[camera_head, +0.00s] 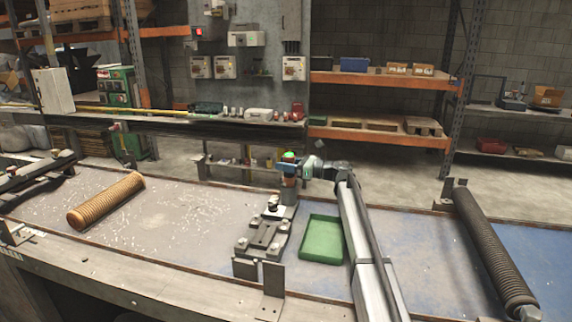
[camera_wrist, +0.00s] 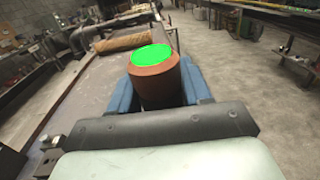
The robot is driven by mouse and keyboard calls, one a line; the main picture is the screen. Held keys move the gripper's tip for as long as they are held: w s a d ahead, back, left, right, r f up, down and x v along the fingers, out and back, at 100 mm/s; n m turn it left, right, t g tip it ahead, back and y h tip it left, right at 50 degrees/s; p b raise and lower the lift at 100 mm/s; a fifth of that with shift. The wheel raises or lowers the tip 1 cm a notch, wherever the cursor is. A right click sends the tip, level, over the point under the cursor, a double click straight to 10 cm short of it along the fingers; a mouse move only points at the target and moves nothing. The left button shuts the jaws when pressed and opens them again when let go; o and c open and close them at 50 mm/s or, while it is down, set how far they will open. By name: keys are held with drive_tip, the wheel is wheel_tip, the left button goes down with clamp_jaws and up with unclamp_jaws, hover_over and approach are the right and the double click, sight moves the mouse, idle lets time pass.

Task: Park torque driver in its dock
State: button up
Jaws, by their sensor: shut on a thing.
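The torque driver (camera_wrist: 160,80) has a brown-orange body and a bright green round top. My gripper (camera_head: 291,168) is shut on it, and its blue fingers sit on both sides of the body in the wrist view. In the head view the driver's green top (camera_head: 289,155) shows above the fingers, and it looks roughly upright.
The grey metal fixture (camera_head: 262,237) with blocks and clamps stands in front of the holder. A green tray (camera_head: 321,240) lies to its right. A ribbed orange-brown roll (camera_head: 106,201) lies at the left, and a dark ribbed roller (camera_head: 492,250) at the right.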

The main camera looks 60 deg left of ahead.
drive_tip(key=shift+f, duration=0.1)
drive_tip(key=o, duration=1.2)
drive_tip(key=shift+o, duration=0.2)
drive_tip(key=shift+f, duration=0.1)
drive_tip(key=v, duration=1.3)
drive_tip(key=shift+w+d, duration=0.25)
drive_tip(key=shift+d, duration=0.1)
